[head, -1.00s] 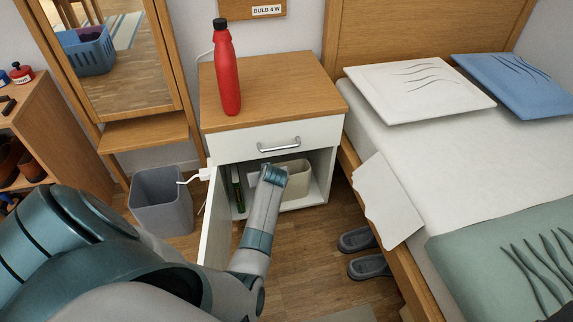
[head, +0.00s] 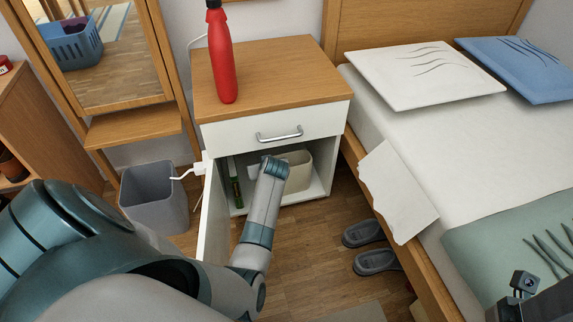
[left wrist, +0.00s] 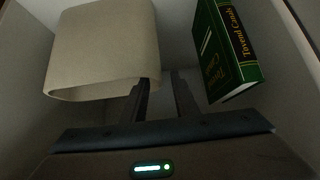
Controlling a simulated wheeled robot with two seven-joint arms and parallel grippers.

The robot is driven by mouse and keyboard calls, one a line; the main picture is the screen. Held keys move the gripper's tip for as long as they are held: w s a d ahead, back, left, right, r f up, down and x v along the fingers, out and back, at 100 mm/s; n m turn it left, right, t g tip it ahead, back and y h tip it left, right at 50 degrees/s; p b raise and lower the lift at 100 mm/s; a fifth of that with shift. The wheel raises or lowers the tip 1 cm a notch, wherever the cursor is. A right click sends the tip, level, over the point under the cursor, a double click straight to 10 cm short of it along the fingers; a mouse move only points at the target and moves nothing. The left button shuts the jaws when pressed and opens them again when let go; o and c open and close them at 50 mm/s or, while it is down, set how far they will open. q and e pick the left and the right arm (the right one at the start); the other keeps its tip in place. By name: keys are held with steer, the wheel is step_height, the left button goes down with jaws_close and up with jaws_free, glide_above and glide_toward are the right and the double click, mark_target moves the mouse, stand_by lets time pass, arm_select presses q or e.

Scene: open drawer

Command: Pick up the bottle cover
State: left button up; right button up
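A red bottle (head: 221,58) stands upright on the nightstand (head: 290,75), its dark cap (head: 213,4) cut by the top edge of the head view. I cannot make out a separate bottle cover. My left arm reaches into the open compartment below the drawer, and its gripper is hidden in the head view. In the left wrist view my left gripper (left wrist: 160,80) has its fingers apart with nothing between them. It is near a beige bin (left wrist: 105,45) and a green book (left wrist: 228,50).
The cabinet door (head: 214,215) is open at left, and the drawer (head: 275,130) above is shut. A grey waste bin (head: 155,200) stands left of the door. The bed (head: 430,150) is at right, with grey slippers (head: 375,261) on the floor beside it.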

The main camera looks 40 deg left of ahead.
arm_select(q)
jaws_close()
stand_by(1.4)
